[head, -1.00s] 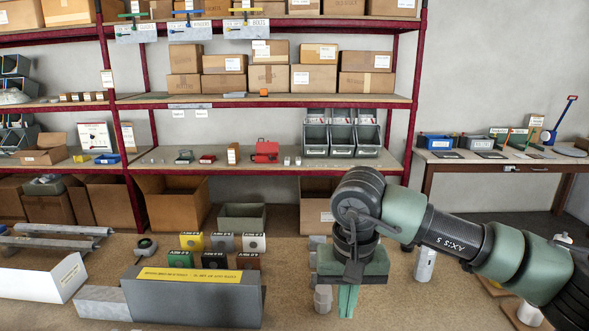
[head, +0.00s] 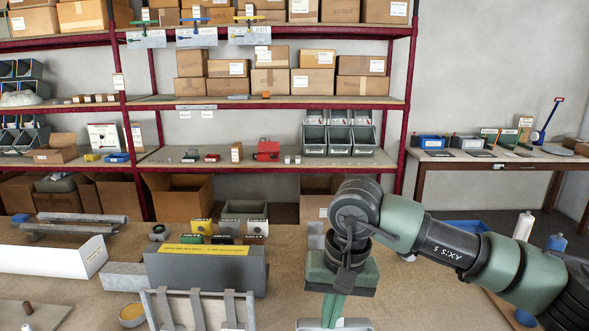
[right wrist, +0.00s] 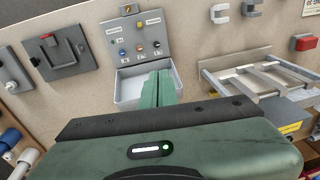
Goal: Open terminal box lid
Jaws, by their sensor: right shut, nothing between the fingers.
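My right gripper (head: 333,312) points down over the front of the bench. Its green fingers (right wrist: 157,88) are together with nothing between them. In the right wrist view they reach over a shallow, light grey box (right wrist: 132,86) whose inside shows. A grey panel (right wrist: 138,38) with coloured knobs and white labels adjoins that box. I cannot tell whether this panel is the terminal box's lid, or whether the fingers touch the box. In the head view only a pale grey edge (head: 352,324) shows under the fingers. My left gripper is out of view.
A slatted metal frame (right wrist: 245,76) stands beside the box; it also shows in the head view (head: 198,305). A dark grey box with a red switch (right wrist: 56,51) lies on the other side. A grey trough with a yellow label (head: 208,268) stands behind the frame.

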